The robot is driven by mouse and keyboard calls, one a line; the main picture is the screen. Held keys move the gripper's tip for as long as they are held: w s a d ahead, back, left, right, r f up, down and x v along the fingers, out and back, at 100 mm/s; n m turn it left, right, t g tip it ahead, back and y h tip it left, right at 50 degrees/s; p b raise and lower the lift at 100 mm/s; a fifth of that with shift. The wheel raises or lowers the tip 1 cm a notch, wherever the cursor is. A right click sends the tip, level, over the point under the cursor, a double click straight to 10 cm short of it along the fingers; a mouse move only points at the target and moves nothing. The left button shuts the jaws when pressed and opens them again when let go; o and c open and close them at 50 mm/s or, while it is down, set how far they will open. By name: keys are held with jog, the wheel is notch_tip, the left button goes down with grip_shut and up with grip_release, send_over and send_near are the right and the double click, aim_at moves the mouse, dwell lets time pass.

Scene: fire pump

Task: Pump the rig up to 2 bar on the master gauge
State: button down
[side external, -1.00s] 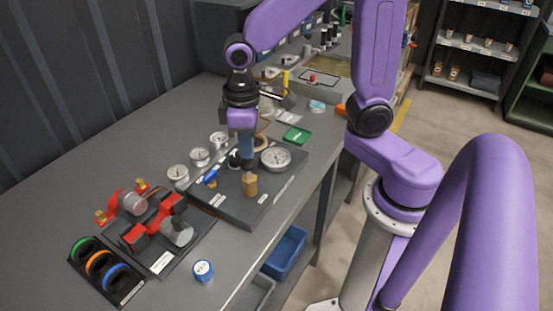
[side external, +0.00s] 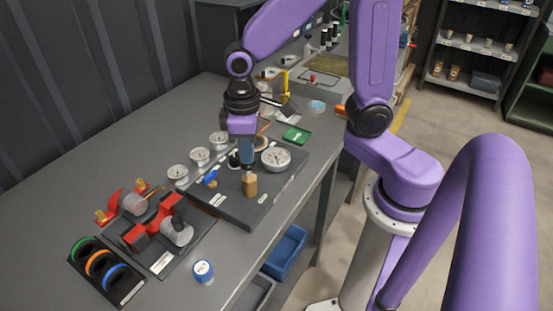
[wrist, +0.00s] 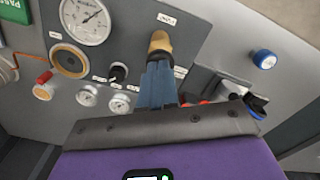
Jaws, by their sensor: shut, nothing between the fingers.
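The pump rig is a dark grey panel (side external: 235,207) on the bench. A tan wooden pump handle (side external: 250,186) stands near its front edge; it also shows in the wrist view (wrist: 160,42). The large white master gauge (side external: 276,158) is behind and right of it. In the wrist view the gauge (wrist: 85,20) has its needle toward the upper right, with figures too small to read. My gripper (side external: 248,163) is shut and empty, pointing down just above and behind the handle. In the wrist view its blue fingertips (wrist: 160,66) are right by the handle; I cannot tell whether they touch.
A red-and-grey fitting (side external: 160,222), coloured rings (side external: 99,263) and a blue-white roll (side external: 203,271) are at the front left. A green card (side external: 296,136) lies behind the panel.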

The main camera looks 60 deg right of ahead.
jog(key=shift+f, duration=1.2)
jog(key=shift+r, duration=1.5)
jog(key=shift+f, duration=0.1)
